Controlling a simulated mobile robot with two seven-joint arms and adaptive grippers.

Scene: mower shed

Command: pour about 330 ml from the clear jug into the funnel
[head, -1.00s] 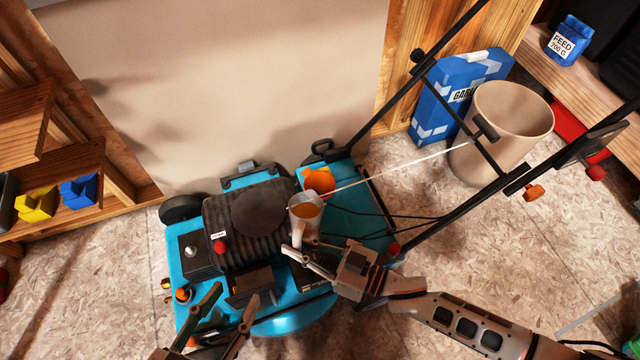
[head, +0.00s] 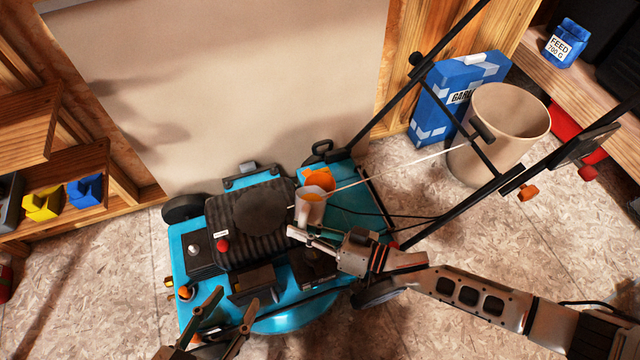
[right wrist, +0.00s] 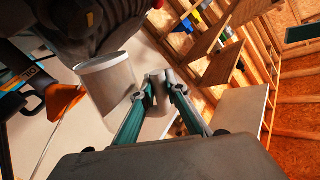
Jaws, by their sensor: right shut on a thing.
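The clear jug (head: 310,211) is in my right gripper (head: 299,233), which is shut on its handle above the mower deck. The jug's mouth is beside and partly in front of the orange funnel (head: 319,178), and the jug looks tilted toward it. Some amber shows at its mouth, but I cannot tell whether liquid is flowing. In the right wrist view the jug (right wrist: 108,82) is left of my fingers, with the orange funnel (right wrist: 64,102) further left. My left gripper (head: 235,299) is open and empty in front of the mower.
The turquoise mower (head: 190,262) fills the middle, its dark handle bars and a pale cord rising to the right. A beige bin (head: 500,130) and a blue box (head: 455,95) stand at the back right. Yellow and blue bins (head: 42,205) sit on the left shelf.

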